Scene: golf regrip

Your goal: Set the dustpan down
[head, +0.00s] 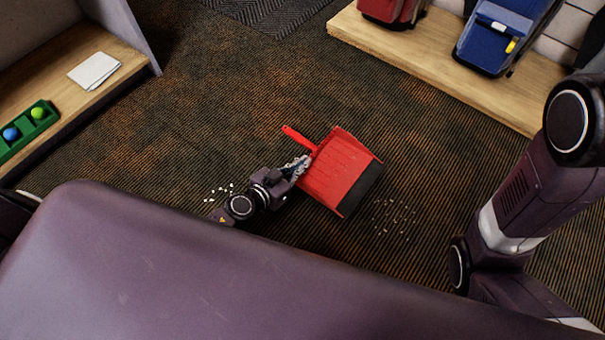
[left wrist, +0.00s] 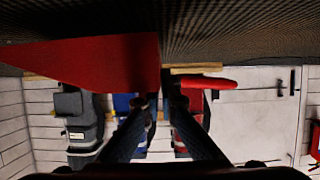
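The red dustpan (head: 338,168) is in the middle of the head view, its dark lip toward the lower right and its handle (head: 291,133) toward the upper left. My left gripper (head: 303,163) is at the rear of the pan near the handle's base. In the left wrist view the pan (left wrist: 90,65) shows left of the close-set fingertips (left wrist: 158,98) and the handle (left wrist: 212,85) to the right. The fingers look shut on the dustpan where pan and handle meet. Whether its underside touches the carpet cannot be told. My right gripper is not in view.
Small white bits lie on the carpet left of the left wrist (head: 221,193) and right of the pan (head: 392,218). A wooden shelf (head: 435,62) with red and blue bags stands at upper right; another (head: 72,103) holds a green tray (head: 28,130) at left. Carpet above the pan is clear.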

